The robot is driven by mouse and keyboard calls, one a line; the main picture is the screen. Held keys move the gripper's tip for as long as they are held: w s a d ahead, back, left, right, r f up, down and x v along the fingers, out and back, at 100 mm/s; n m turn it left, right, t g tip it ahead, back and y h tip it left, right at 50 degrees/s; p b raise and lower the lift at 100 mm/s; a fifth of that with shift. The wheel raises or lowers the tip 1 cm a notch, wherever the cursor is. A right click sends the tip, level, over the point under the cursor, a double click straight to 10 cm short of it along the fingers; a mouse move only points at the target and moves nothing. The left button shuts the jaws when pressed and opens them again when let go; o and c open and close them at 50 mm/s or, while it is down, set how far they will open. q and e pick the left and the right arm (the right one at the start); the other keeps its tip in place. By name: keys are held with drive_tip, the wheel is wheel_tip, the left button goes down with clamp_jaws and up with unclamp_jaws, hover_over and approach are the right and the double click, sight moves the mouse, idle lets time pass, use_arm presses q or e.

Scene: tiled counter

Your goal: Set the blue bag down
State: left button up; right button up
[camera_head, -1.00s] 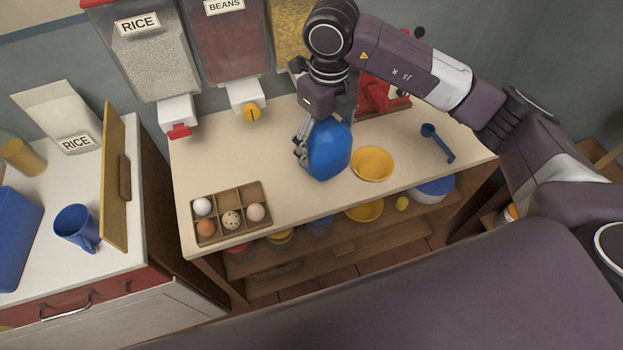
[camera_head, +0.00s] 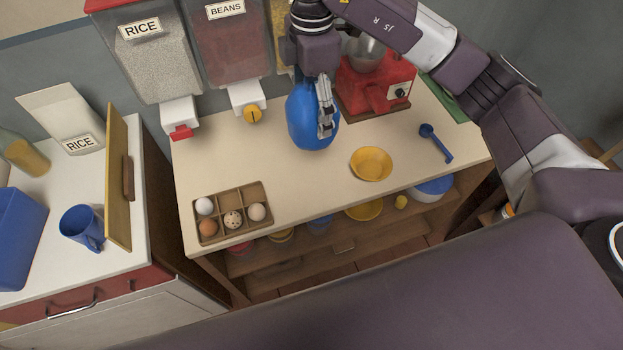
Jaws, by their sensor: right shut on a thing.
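The blue bag (camera_head: 305,122) is at the back middle of the pale counter (camera_head: 300,180), left of the red machine. My right gripper (camera_head: 325,122) points down at the bag's right side and is shut on it. The bag looks upright, its lower end at or just above the counter top; I cannot tell whether it touches. The gripper hides part of the bag's right side and top. My left gripper is not in view.
A yellow bowl (camera_head: 371,164) and blue scoop (camera_head: 437,143) lie to the right. A red machine (camera_head: 375,85) stands behind. An egg box (camera_head: 262,194) is at front left. Rice (camera_head: 148,60) and beans (camera_head: 228,45) dispensers hang behind. Counter between egg box and bowl is clear.

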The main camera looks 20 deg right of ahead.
drive_tip(key=shift+a+m, duration=0.1)
drive_tip(key=shift+m, duration=0.2)
wheel_tip(320, 180, down, 19)
drive_tip(key=p, duration=0.4)
drive_tip(key=shift+r, duration=0.1)
drive_tip(key=shift+f, duration=0.45)
drive_tip(key=shift+f, duration=0.1)
drive_tip(key=o, duration=1.7)
drive_tip(key=shift+c, duration=0.2)
